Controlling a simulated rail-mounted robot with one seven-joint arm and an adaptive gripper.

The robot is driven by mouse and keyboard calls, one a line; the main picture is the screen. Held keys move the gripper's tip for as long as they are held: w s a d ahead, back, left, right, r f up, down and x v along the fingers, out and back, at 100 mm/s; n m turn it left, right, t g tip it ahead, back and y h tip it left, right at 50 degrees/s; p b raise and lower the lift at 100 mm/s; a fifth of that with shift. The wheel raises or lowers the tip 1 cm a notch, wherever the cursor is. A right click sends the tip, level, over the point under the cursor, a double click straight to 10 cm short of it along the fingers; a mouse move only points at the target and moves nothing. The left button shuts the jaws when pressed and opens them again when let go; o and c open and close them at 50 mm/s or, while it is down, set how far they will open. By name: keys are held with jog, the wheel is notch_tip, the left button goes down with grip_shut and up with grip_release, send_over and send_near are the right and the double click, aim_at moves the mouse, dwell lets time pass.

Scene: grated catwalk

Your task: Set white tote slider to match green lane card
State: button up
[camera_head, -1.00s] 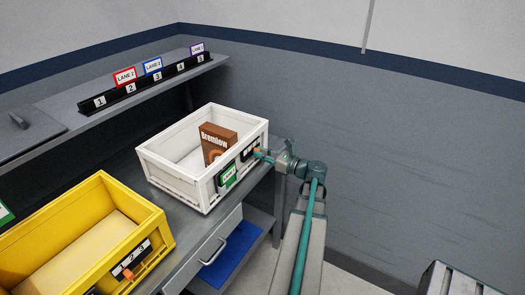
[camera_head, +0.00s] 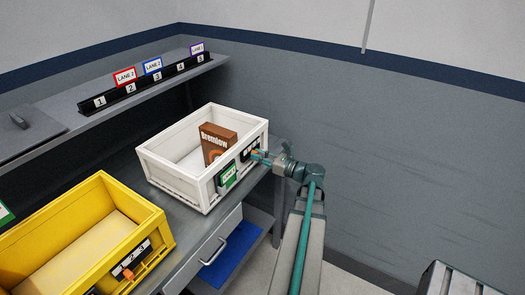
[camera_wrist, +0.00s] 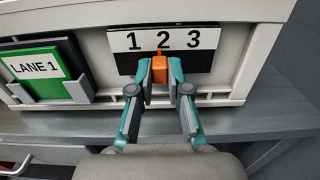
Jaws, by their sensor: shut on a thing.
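The white tote (camera_head: 180,183) stands on the bench with a brown box (camera_head: 217,142) inside. On its front is a number plate (camera_wrist: 188,42) marked 1, 2, 3. The plate's orange slider (camera_wrist: 160,70) sits just below the 2. The green lane card (camera_wrist: 38,70) reads LANE 1 and sits in a holder left of the plate; it also shows in the head view (camera_head: 228,176). My gripper (camera_wrist: 160,74) is shut on the slider, with one teal finger on each side. In the head view my gripper (camera_head: 260,157) is at the tote's front, partly hiding the plate.
A yellow tote (camera_head: 155,222) with its own orange slider (camera_head: 127,274) stands to the left. A shelf behind holds a black numbered rail (camera_head: 140,92) with red, blue and purple lane cards. A drawer (camera_head: 215,245) is below the white tote.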

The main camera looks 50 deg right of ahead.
jog(key=shift+s+a, duration=0.15)
jog(key=shift+a, duration=1.1)
dwell(0.5)
jog(key=o, duration=0.6)
jog(key=shift+s+d+p, duration=0.2)
jog(key=shift+s+p, duration=0.1)
jog(key=shift+s, duration=1.45)
jog(key=shift+s+d+p, duration=0.2)
jog(key=shift+s+p, duration=0.1)
jog(key=shift+s, duration=1.45)
